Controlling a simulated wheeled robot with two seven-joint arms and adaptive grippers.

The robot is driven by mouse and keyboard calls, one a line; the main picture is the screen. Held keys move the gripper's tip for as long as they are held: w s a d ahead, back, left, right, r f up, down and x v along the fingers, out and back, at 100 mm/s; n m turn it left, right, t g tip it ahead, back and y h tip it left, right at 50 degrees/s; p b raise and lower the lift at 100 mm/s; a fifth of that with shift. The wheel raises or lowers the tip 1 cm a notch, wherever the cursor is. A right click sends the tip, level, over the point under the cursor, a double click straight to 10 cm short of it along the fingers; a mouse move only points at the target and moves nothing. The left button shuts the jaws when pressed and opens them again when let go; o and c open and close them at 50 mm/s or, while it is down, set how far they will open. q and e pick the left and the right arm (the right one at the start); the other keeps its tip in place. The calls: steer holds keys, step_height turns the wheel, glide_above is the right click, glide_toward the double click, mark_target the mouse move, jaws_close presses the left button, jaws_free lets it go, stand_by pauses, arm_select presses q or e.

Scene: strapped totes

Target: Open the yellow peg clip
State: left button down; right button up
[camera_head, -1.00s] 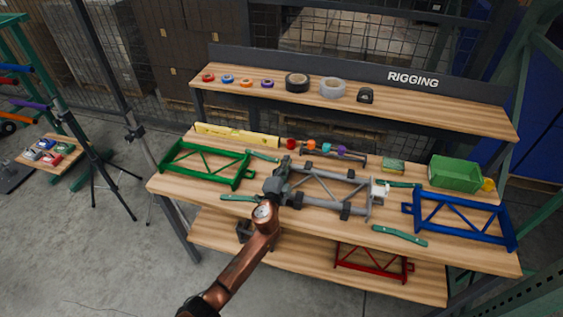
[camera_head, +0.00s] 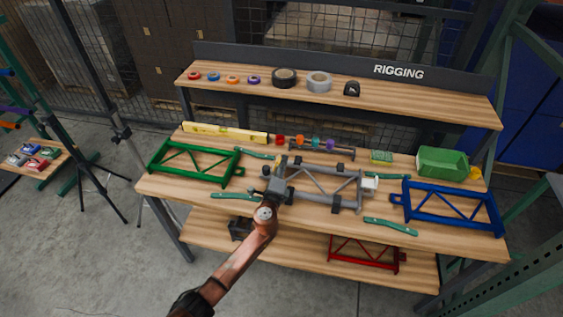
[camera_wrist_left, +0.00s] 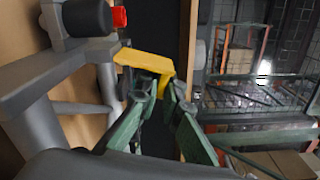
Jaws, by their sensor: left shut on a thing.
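The yellow peg clip (camera_wrist_left: 145,62) shows large in the left wrist view as a bent yellow piece beside the grey frame's tubes. In the head view only a small yellow patch (camera_head: 282,160) shows by my left gripper (camera_head: 277,178), at the left end of the grey frame (camera_head: 325,182). In the wrist view the green fingers of my left gripper (camera_wrist_left: 166,88) are closed on the clip's lower bent end. The far side of the clip is hidden. My right gripper is not in view.
A green frame (camera_head: 158,160) lies left and a blue frame (camera_head: 447,227) right on the bench. Green straps (camera_head: 390,227) lie near the front edge. A red frame (camera_head: 362,262) is below.

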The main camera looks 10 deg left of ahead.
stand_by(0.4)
arm_select(q)
steer(key=c, duration=2.1)
jaws_free()
steer(key=shift+s, duration=0.1)
steer(key=s, duration=1.2)
steer(key=shift+a, duration=0.15)
